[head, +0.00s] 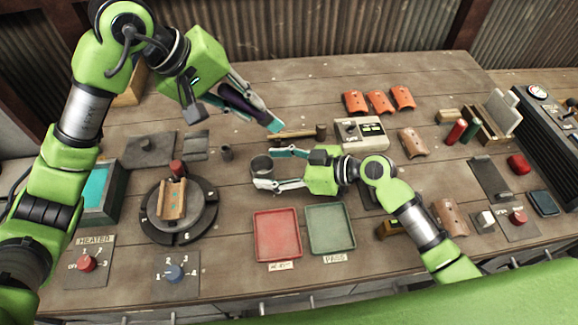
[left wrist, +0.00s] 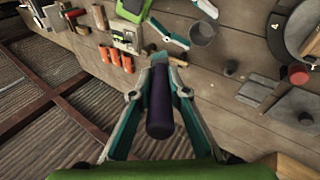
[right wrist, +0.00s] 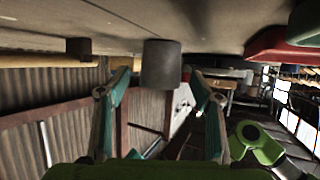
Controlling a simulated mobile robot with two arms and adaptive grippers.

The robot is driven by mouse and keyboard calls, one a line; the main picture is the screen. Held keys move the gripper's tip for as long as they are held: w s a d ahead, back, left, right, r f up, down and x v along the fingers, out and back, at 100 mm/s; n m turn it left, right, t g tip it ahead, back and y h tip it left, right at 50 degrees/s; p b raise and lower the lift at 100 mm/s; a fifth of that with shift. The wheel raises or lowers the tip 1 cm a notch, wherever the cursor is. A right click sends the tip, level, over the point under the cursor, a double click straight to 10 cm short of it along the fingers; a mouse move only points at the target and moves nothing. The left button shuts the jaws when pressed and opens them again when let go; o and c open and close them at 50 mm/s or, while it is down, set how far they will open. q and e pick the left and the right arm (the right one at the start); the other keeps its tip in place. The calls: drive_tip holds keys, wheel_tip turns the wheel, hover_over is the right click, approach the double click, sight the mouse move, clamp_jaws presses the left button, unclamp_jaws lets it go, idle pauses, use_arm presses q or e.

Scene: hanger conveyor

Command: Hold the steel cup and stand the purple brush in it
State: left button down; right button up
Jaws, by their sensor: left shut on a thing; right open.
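The purple brush (head: 238,101) is in my left gripper (head: 270,121), which is shut on it above the table, up and left of the cup in the head view. Its dark purple shaft (left wrist: 160,115) lies between the fingers in the left wrist view; its far end is hard to make out. The grey steel cup (head: 261,166) stands upright on the table. My right gripper (head: 268,171) is open at the cup, with a fingertip to each side. In the right wrist view the cup (right wrist: 161,66) shows between the fingertips, with gaps on both sides.
A red tray (head: 278,236) and a green tray (head: 330,229) lie in front of the cup. A round dark turntable (head: 205,212) is to the left. A hammer (head: 300,133) and a control box (head: 361,134) lie behind. A small dark cylinder (head: 226,152) stands left of the cup.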

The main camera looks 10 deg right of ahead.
drive_tip(key=shift+w+a+f, duration=0.25)
drive_tip(key=shift+w+a, duration=0.05)
drive_tip(key=shift+a, duration=0.3)
drive_tip(key=c, duration=1.2)
use_arm(q)
drive_tip(key=shift+s+d+f+g+y, duration=0.2)
drive_tip(key=shift+d+g+y, duration=0.2)
drive_tip(key=shift+d+y, duration=0.15)
use_arm(e)
drive_tip(key=shift+c, duration=0.2)
use_arm(q)
drive_tip(key=shift+f+y, duration=0.15)
drive_tip(key=shift+y, duration=0.3)
drive_tip(key=shift+w+a+f+g+y, duration=0.1)
drive_tip(key=shift+g+y, duration=0.15)
drive_tip(key=shift+y, duration=0.2)
drive_tip(key=shift+w+a+f+g+y, duration=0.1)
drive_tip(key=shift+g+y, duration=0.15)
drive_tip(key=shift+y, duration=0.2)
use_arm(e)
drive_tip(key=shift+d, duration=0.1)
use_arm(q)
drive_tip(key=shift+a+y, duration=0.2)
drive_tip(key=shift+y, duration=0.2)
drive_tip(key=shift+a+f, duration=0.1)
drive_tip(key=shift+f, duration=0.65)
wheel_tip(320, 180, down, 8)
drive_tip(key=shift+f, duration=0.25)
